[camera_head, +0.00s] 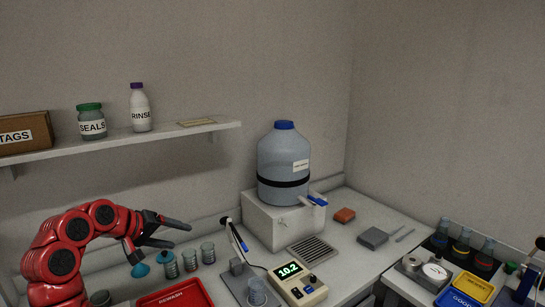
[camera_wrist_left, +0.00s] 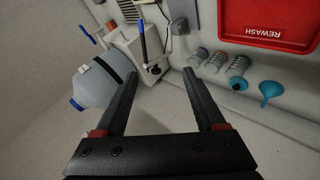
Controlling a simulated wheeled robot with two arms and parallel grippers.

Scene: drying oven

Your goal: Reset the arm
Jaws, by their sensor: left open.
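My left arm, red with black joints, comes in from the left in the head view. Its left gripper (camera_head: 181,235) is raised over the back of the bench, with its two dark fingers pointing right. The fingers are apart, with nothing between them. In the left wrist view the left gripper (camera_wrist_left: 160,74) also shows its fingers spread and empty. Beyond the fingers are the bench items and the wall, seen tilted. My right gripper is not in view.
Several small jars (camera_head: 190,260) and a teal funnel (camera_head: 140,270) are near the gripper. A shelf (camera_head: 120,139) hangs above.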

